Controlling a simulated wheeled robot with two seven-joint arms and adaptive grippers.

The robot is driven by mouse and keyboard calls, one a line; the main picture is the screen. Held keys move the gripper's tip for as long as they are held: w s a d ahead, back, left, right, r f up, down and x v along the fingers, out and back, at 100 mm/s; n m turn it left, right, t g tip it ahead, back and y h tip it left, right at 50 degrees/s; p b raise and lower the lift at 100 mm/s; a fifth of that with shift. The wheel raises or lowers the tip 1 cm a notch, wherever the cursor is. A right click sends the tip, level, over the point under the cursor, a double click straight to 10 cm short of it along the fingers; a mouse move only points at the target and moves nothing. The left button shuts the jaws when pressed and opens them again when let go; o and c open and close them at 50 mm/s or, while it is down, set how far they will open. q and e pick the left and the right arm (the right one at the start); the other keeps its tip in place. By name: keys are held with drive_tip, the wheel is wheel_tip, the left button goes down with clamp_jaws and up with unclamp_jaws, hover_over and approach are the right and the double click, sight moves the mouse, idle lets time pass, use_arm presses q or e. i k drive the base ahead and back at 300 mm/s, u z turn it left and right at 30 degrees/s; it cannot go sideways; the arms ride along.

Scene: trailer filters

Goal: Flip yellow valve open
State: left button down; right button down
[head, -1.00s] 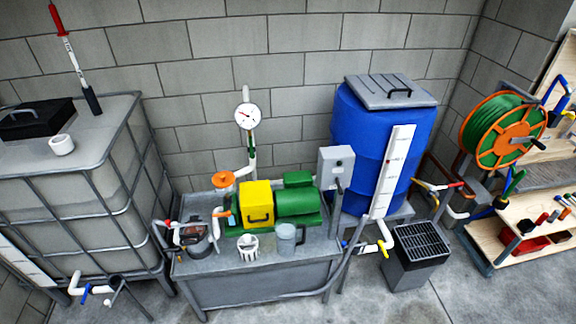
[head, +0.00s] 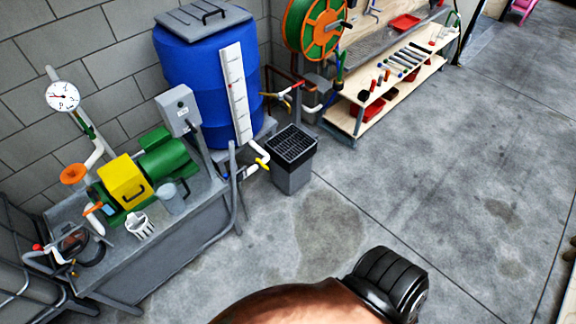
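The yellow valve handle (head: 262,163) sits on the white outlet pipe low on the blue barrel (head: 203,85), just left of the black-grated drain box (head: 292,158). The handle is small in the head view, and I cannot tell its exact angle. Neither of my grippers is in view. Part of my arm, brown with a black ribbed end, shows at the bottom of the view, well apart from the valve.
A grey bench (head: 175,245) with a green pump (head: 165,155) and yellow box (head: 122,182) stands at left. A grey bent pipe rail (head: 234,195) runs beside the valve. A wooden shelf (head: 385,112) stands behind at right. The concrete floor in front and right is clear.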

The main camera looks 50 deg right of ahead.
sight(258, 160)
drive_tip(key=z, duration=0.05)
drive_tip(key=k, duration=0.3)
drive_tip(key=z, duration=1.3)
drive_tip(key=i, duration=0.95)
drive_tip(key=u, duration=0.25)
